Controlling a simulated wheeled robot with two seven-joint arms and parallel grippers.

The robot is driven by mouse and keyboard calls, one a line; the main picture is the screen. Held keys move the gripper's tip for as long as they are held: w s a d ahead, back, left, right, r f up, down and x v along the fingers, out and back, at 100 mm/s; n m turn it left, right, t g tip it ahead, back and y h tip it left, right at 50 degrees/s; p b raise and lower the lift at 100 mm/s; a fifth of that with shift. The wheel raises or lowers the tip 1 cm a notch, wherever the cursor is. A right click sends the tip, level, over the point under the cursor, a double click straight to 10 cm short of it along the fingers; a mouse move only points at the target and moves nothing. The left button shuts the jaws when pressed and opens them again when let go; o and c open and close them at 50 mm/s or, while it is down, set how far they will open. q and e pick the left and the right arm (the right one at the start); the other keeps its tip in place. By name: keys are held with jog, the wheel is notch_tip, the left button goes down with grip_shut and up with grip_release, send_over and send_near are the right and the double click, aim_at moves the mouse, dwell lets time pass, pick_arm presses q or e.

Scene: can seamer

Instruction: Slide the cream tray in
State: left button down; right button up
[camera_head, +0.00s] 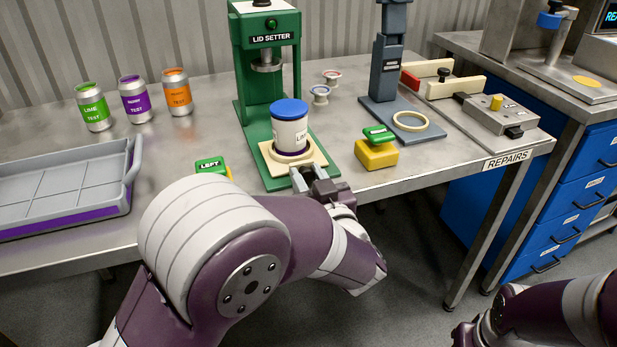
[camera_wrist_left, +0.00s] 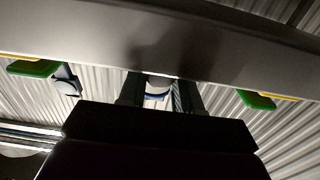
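The cream tray (camera_head: 268,160) lies on the green base of the lid setter (camera_head: 262,95), with its front side toward me. A white can with a blue lid (camera_head: 290,125) stands upright on it, in a dark purple ring. My left gripper (camera_head: 310,175) is at the tray's front edge, its two fingers apart and pointing toward it. I cannot tell whether they touch the tray. In the left wrist view the fingers (camera_wrist_left: 158,95) show a gap with a small white and blue patch between them. My right gripper is not in view.
A green button on a yellow box (camera_head: 377,150) stands close right of the tray; a green LEFT button (camera_head: 212,167) is at left. A grey crate (camera_head: 65,185) and several cans (camera_head: 135,98) are further left. The blue-grey press (camera_head: 388,70) stands at right.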

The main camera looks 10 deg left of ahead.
aim_at(301, 165)
pick_arm(q)
jog(key=shift+w+a+r, duration=0.1)
jog(key=shift+w+a, duration=0.15)
jog(key=shift+w, duration=0.1)
jog(key=p+x, duration=0.1)
jog(key=x, duration=0.1)
jog(key=shift+w+a, duration=0.25)
jog(key=shift+w, duration=0.05)
jog(key=shift+w+a, duration=0.2)
jog(key=shift+w, duration=0.15)
jog(key=c, duration=0.8)
grip_release()
jog(key=shift+d, duration=0.1)
